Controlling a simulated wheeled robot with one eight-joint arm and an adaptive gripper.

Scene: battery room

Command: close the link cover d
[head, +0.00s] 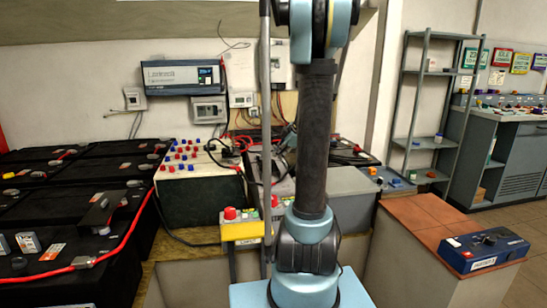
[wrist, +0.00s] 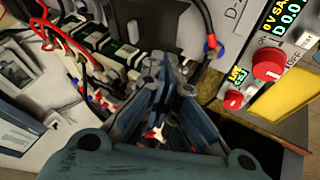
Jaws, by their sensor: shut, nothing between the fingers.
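My gripper (wrist: 168,68) shows in the wrist view, with its dark blue fingers together and empty. In the head view my arm stands across the middle and I cannot make out the gripper. Beyond the fingers in the wrist view is a row of black and white terminal blocks (wrist: 97,38) with red and black cables. I cannot tell which part there is link cover d, or whether it stands open. A pale panel (wrist: 222,22) beside the blocks carries a partly cut-off label starting with "D". The fingertips hide part of the equipment behind them.
A control box with red knobs (wrist: 268,65) and lit displays is close on the right in the wrist view. In the head view, black batteries (head: 75,215) fill the left. A blue case (head: 484,249) lies on a brown top (head: 425,228) at right. Loose cables cross the bench.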

